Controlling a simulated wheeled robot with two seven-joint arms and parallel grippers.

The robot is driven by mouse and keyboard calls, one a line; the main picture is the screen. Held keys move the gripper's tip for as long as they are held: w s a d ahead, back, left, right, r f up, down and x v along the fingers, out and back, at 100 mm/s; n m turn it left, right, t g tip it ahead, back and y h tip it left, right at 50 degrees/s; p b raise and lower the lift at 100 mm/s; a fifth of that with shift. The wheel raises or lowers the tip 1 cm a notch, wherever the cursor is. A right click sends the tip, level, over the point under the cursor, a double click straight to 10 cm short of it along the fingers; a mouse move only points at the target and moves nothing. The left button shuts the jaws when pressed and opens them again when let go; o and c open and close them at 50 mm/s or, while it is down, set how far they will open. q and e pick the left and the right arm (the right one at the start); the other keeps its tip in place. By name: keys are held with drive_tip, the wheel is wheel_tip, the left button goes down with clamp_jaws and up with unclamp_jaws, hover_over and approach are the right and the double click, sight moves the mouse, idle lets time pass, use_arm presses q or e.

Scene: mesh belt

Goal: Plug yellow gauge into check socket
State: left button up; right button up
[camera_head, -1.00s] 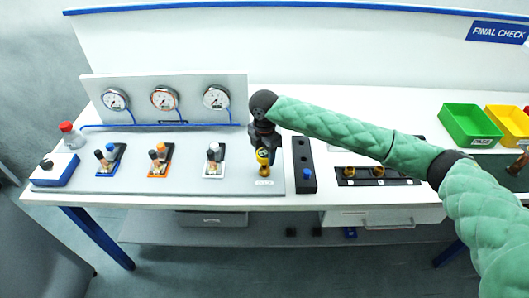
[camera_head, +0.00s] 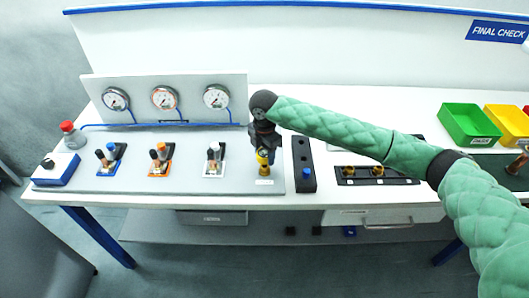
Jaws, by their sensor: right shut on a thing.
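The yellow gauge (camera_head: 263,157) is in my right gripper (camera_head: 263,150), which is shut on it and points down. The gauge stands about upright above a brass-coloured fitting (camera_head: 264,169) at the right end of the grey panel board (camera_head: 228,188), just behind a small white label (camera_head: 264,182). I take this fitting to be the check socket; the gripper hides much of the gauge, and I cannot tell whether the gauge is seated in it. My left gripper is not in view.
A black block (camera_head: 304,165) with a blue-capped piece stands close to the right. A black rack (camera_head: 372,176) with brass pieces lies further right. Three fixtures with dial gauges (camera_head: 164,98) behind them are to the left. A green bin (camera_head: 470,124) stands at the far right.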

sight(265, 159)
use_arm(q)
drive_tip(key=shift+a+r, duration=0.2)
use_arm(e)
drive_tip(key=shift+r, duration=0.1)
use_arm(q)
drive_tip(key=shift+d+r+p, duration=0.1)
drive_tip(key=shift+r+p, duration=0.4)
drive_tip(key=shift+p, duration=0.2)
idle(0.5)
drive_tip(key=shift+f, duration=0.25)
use_arm(e)
drive_tip(key=shift+f, duration=1.7)
drive_tip(key=o, duration=1.1)
drive_tip(key=shift+o, duration=0.2)
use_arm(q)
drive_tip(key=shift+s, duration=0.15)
